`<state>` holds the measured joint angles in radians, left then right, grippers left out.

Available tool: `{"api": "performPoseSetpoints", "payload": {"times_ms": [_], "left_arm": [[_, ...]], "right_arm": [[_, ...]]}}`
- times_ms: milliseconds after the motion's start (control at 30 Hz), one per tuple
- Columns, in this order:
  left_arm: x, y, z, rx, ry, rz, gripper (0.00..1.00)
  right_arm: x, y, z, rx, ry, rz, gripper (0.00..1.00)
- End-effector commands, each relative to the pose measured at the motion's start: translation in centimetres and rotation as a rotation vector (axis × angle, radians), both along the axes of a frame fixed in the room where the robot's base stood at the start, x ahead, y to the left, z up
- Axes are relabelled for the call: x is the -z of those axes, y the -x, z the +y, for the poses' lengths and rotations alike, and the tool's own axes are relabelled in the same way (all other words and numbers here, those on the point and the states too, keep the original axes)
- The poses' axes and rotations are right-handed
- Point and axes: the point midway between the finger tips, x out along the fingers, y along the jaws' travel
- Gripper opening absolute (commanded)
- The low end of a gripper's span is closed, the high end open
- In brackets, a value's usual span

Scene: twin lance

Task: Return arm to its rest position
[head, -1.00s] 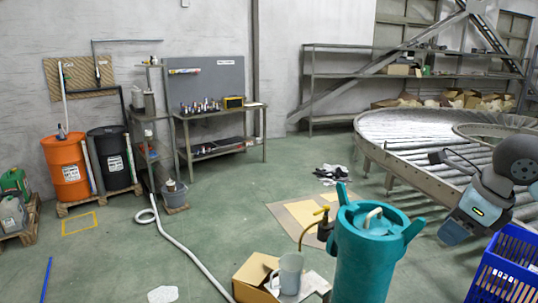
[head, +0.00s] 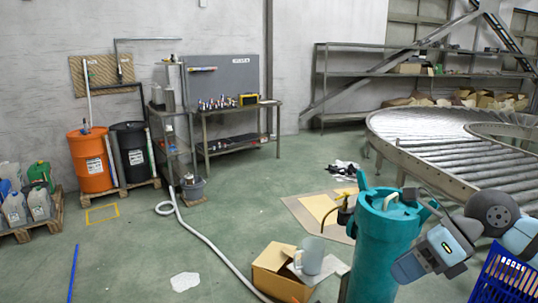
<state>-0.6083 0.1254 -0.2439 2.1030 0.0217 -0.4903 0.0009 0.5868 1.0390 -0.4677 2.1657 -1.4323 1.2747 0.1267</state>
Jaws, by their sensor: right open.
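My right arm comes in from the right edge. Its grey and light-blue right gripper (head: 405,268) points down and left, just right of the teal cylinder (head: 378,250) in the picture. The gripper is open, and I see nothing held in it. I cannot tell whether it touches the cylinder. The cylinder stands upright, with a pale handle on top and teal lugs at its rim. My left gripper is not in view.
A blue crate (head: 505,278) is at the lower right, below my arm. A roller conveyor (head: 450,165) curves behind it. A white hose (head: 205,243) crosses the otherwise mostly clear floor.

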Motion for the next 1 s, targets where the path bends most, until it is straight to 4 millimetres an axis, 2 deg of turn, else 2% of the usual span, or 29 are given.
{"api": "performPoseSetpoints", "payload": {"times_ms": [33, 100, 233, 300, 367, 467, 567, 667, 700, 800, 900, 1000], "left_arm": [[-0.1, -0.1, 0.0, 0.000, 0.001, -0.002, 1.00], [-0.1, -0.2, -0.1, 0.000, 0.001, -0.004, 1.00], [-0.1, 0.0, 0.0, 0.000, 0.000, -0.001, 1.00], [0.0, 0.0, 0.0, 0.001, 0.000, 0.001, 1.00], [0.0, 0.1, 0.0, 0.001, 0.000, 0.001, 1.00], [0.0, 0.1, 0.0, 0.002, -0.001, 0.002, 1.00], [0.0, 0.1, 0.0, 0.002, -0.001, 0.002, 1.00], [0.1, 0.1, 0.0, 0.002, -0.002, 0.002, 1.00], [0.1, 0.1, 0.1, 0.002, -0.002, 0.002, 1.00], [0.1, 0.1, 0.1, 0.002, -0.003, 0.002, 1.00], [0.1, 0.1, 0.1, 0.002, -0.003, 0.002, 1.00], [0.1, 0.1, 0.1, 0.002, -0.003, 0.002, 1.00]], "right_arm": [[0.9, 0.6, 2.1, -0.013, -0.118, 0.048, 0.40], [1.5, 1.3, 4.8, -0.007, -0.307, 0.118, 0.40], [2.2, 2.2, 9.0, 0.082, -0.716, 0.301, 0.40], [2.7, 2.0, 10.1, 0.178, -0.935, 0.416, 0.40], [3.4, 1.6, 10.5, 0.288, -1.112, 0.519, 0.40], [6.1, 0.8, 10.1, 0.520, -1.371, 0.706, 0.40], [10.6, 0.5, 9.0, 0.807, -1.578, 0.906, 0.40], [16.8, 1.5, 7.9, 1.140, -1.718, 1.115, 0.40], [19.5, 2.3, 7.6, 1.275, -1.752, 1.199, 0.40], [25.2, 5.1, 7.4, 1.570, -1.782, 1.376, 0.40], [29.7, 8.3, 7.7, 1.811, -1.765, 1.525, 0.40], [33.2, 11.7, 8.3, 2.018, -1.720, 1.658, 0.40]]}}
